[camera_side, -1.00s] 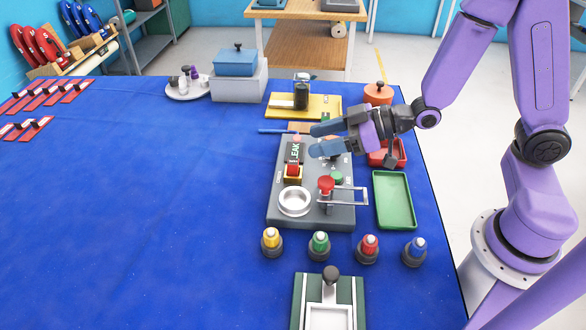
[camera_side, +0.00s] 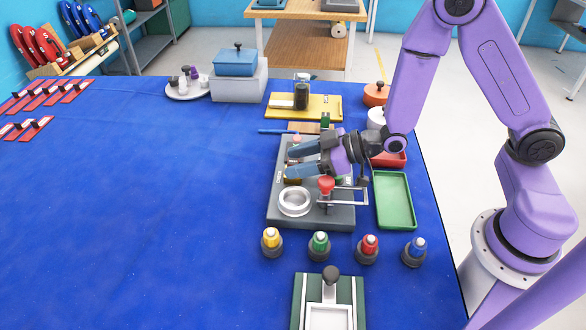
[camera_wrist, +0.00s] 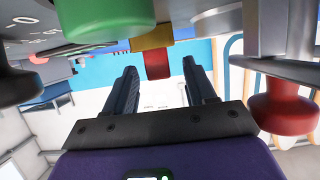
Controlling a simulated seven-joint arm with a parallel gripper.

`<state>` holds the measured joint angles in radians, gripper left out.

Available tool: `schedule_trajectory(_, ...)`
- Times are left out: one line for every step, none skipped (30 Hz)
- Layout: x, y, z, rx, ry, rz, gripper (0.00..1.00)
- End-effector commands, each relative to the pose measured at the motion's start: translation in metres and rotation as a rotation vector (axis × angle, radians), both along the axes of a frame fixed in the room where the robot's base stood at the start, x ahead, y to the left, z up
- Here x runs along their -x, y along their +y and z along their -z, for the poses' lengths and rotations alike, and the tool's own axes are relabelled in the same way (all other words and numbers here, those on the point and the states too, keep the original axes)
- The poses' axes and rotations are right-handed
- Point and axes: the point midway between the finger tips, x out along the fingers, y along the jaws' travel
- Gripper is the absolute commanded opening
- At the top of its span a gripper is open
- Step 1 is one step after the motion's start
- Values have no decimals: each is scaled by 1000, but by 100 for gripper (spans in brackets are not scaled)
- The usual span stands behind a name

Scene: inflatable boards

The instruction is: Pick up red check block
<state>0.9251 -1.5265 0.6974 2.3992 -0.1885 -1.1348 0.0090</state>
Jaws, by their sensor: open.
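The red check block (camera_wrist: 157,66) shows in the wrist view against a yellow holder (camera_wrist: 151,39), at the far end of the gap between my fingertips. My gripper (camera_side: 289,162) is open in the side view, over the grey panel (camera_side: 338,216), pointing left. Its two fingers also show in the wrist view (camera_wrist: 160,68), one on each side of the block, with clear room on both sides. In the side view my fingers hide the block and most of its holder. I cannot tell how far the tips are from it.
A red knob (camera_side: 326,185) stands close below my gripper, by a metal handle (camera_side: 350,197); the knob also shows in the wrist view (camera_wrist: 285,110). A green knob (camera_wrist: 105,15) is near too. A silver ring (camera_side: 294,202) and green tray (camera_side: 394,201) lie nearby.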

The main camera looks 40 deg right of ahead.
Motion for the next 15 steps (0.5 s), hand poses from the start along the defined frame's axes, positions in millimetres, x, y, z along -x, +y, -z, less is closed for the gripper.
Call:
schedule_trajectory(0, 0, 0, 0, 0, 0, 55)
schedule_trajectory(0, 0, 0, 0, 0, 0, 55)
schedule_trajectory(0, 0, 0, 0, 0, 0, 55)
schedule_trajectory(0, 0, 0, 0, 0, 0, 55)
schedule_trajectory(0, 0, 0, 0, 0, 0, 55)
schedule_trajectory(0, 0, 0, 1, 1, 0, 42)
schedule_trajectory(0, 0, 0, 1, 1, 0, 33)
schedule_trajectory(0, 0, 0, 1, 1, 0, 23)
schedule_trajectory(0, 0, 0, 1, 1, 0, 10)
schedule_trajectory(0, 0, 0, 1, 1, 0, 0)
schedule_trajectory(0, 0, 0, 1, 1, 0, 0)
schedule_trajectory(0, 0, 0, 1, 1, 0, 0)
schedule_trajectory(0, 0, 0, -1, -1, 0, 0)
schedule_trajectory(0, 0, 0, -1, -1, 0, 0)
schedule_trajectory(0, 0, 0, -1, -1, 0, 0)
